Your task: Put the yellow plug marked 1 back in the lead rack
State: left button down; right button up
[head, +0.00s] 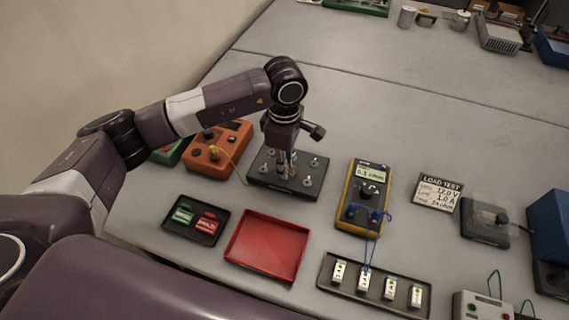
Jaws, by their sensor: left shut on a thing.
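My left gripper (286,170) points down over a black block (262,182) with several silver posts. It is shut on a small yellowish piece between its fingertips, which looks like the yellow plug; its mark cannot be read. The fingers hide most of it, and I cannot tell whether it touches the block. A thin yellow lead (236,168) runs from the orange box (232,135) toward the block's left edge. No lead rack can be told for certain here. My right gripper is out of view.
A black tray (197,238) with green and red pieces and an empty red tray (266,246) lie in front. A yellow meter (352,215) with blue leads, a black tray (397,304) with white pieces and a load test card (440,190) are right.

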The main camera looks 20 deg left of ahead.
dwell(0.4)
pick_arm(q)
jog(key=shift+b, duration=0.3)
dwell(0.7)
jog(key=shift+b, duration=0.4)
dwell(0.6)
jog(key=shift+b, duration=0.35)
jog(key=shift+f+b, duration=0.6)
